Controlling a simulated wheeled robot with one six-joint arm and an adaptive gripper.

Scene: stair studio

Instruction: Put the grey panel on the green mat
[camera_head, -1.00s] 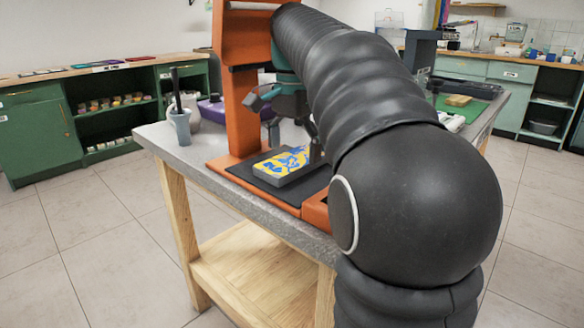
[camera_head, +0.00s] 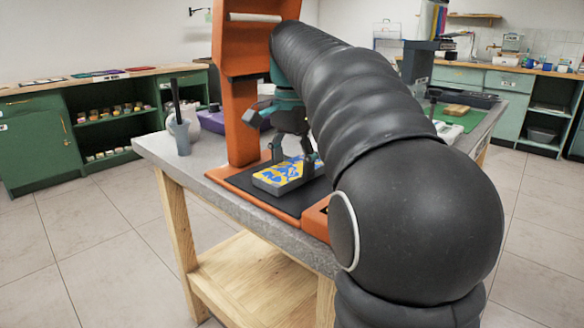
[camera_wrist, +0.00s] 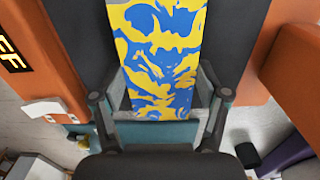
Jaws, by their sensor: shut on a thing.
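The grey panel (camera_head: 287,176) is a flat block with grey sides and a blue and yellow patterned top. It lies on the black bed of the orange press-like frame. My gripper (camera_head: 293,163) is shut on the panel, with a finger on either side. In the wrist view the panel (camera_wrist: 160,55) runs between the two fingers, and my gripper (camera_wrist: 160,98) sits across its near part. The green mat (camera_head: 476,117) is on the right, at the table's far end, partly hidden by my arm.
The orange frame (camera_head: 240,125) rises beside and above my gripper. A grey cup with a dark handle (camera_head: 180,135) stands at the table's left, near a purple object (camera_head: 213,121). A wooden block (camera_head: 456,110) lies on the green mat, with a pale object beside it.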

